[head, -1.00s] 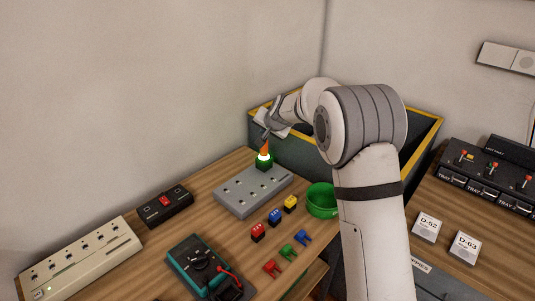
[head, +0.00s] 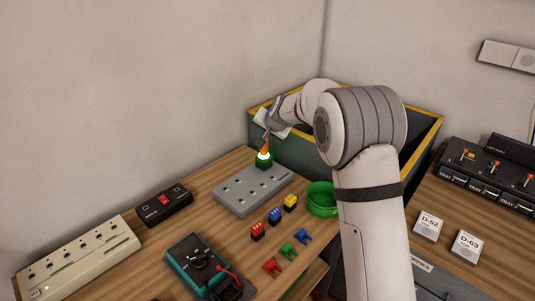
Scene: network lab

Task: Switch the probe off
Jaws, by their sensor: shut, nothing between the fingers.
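A small dark green device (head: 264,163) with a bright glowing top stands on the far end of a grey block with a row of holes (head: 236,200); I take it for the probe. My gripper (head: 265,146) points down just above the glow, its fingers shut and empty. The fingertips look orange by the light, and I cannot tell whether they touch the device's top. My wrist and arm come in from the right above it.
A teal meter (head: 196,262), a black box with a red switch (head: 165,204) and a cream power strip (head: 79,260) are left. A dark yellow-edged bin (head: 290,153) stands behind.

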